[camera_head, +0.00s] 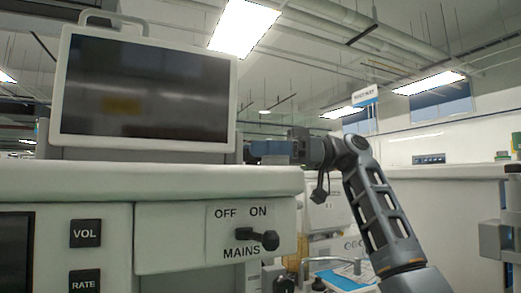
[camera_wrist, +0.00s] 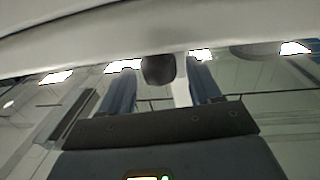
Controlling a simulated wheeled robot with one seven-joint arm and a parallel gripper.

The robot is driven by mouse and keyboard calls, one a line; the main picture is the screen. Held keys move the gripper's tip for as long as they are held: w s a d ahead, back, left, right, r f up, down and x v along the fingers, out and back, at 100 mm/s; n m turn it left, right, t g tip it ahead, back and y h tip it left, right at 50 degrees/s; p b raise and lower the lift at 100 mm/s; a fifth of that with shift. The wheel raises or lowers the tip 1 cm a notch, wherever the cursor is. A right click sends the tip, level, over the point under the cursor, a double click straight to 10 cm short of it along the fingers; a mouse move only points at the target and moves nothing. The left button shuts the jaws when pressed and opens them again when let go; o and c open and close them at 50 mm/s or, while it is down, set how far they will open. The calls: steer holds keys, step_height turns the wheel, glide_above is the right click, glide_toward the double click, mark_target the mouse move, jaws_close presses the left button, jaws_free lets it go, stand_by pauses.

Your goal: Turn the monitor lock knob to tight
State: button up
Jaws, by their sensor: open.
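The monitor (camera_head: 145,88) with a dark screen and pale frame stands on top of the cart at the left of the head view. My gripper (camera_head: 252,149) reaches in from the right, close to the monitor's lower right edge. In the wrist view my gripper (camera_wrist: 161,72) is open, with one blue finger on each side of a dark rounded knob (camera_wrist: 158,69). The knob lies between the fingertips, with visible gaps to both, under a pale curved surface. I cannot tell its turn position. The knob is not visible in the head view.
The cart's pale top (camera_head: 150,180) runs below the monitor and my gripper. Its front bears a black MAINS switch (camera_head: 264,239) and VOL (camera_head: 86,233) and RATE (camera_head: 85,281) buttons. A white counter (camera_head: 445,171) stands at the right.

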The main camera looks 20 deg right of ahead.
steer(key=c, duration=1)
steer(key=t+b, duration=0.1)
steer(key=m+t, duration=0.1)
steer(key=shift+s+f+m+t+h+b, duration=0.15)
steer(key=shift+m+t+h+b, duration=0.15)
steer(key=shift+b, duration=0.05)
steer(key=shift+c, duration=0.2)
steer(key=shift+s+r+m+t+h+b, duration=0.15)
steer(key=shift+m+t+h+b, duration=0.25)
steer(key=shift+m+t, duration=0.6)
steer(key=o, duration=1)
steer(key=shift+o, duration=0.2)
steer(key=b+v, duration=0.1)
steer(key=v, duration=0.6)
steer(key=shift+d, duration=0.35)
steer(key=shift+s, duration=0.1)
